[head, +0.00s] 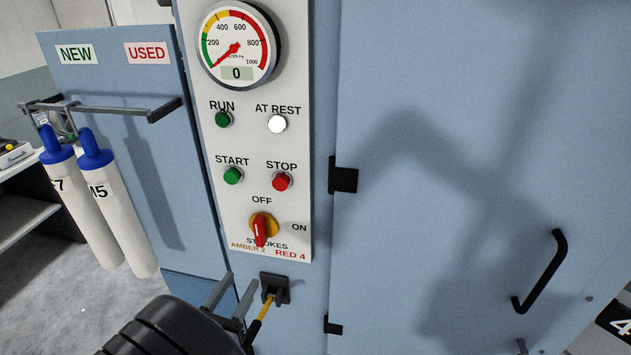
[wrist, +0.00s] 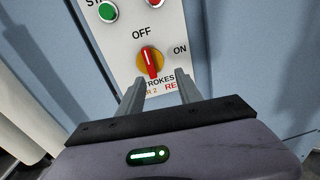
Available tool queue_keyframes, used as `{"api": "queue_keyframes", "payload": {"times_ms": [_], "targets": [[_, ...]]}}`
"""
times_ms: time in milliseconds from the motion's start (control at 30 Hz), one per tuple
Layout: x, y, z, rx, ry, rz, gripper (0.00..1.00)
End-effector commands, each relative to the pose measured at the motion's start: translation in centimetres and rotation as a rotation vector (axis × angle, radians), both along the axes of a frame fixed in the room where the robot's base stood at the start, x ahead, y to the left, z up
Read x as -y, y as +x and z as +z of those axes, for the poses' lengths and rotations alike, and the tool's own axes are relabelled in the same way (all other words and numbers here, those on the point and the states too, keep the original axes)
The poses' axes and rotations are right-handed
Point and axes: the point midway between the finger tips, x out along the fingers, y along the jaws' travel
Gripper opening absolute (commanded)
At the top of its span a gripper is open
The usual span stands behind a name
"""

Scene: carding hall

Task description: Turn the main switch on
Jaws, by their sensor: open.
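The main switch (head: 262,229) is a red handle on a round yellow plate, low on the white control panel (head: 222,151). OFF is printed above it and ON to its right. The handle stands roughly upright, in line with OFF; the switch also shows in the wrist view (wrist: 150,62). My gripper (head: 238,281) is open and empty, below the switch in the head view. In the wrist view its two fingers (wrist: 160,84) point toward the panel, just below the switch and on either side of its handle's line. I cannot tell whether they touch the panel.
Above are a gauge (head: 237,45) reading 0, a lit white AT REST lamp (head: 277,124), a green START button (head: 233,176) and a red STOP button (head: 282,181). A yellow lever (head: 265,307) on a black bracket sits below. A door handle (head: 541,271) is right; blue-capped rolls (head: 115,205) hang left.

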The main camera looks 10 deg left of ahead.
Motion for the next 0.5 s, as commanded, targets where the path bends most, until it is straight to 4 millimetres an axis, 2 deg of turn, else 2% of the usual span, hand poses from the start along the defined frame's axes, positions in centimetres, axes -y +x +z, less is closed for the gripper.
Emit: {"api": "queue_keyframes", "payload": {"times_ms": [33, 67, 167, 500], "targets": [[-1.5, -0.6, -0.1, 0.012, -0.029, 0.049, 0.42], [-2.1, -0.7, -0.3, 0.018, -0.041, 0.068, 0.42], [-2.3, 0.5, -0.6, 0.022, -0.048, 0.079, 0.42], [-1.3, 10.5, -0.6, 0.02, -0.045, 0.074, 0.42]]}}
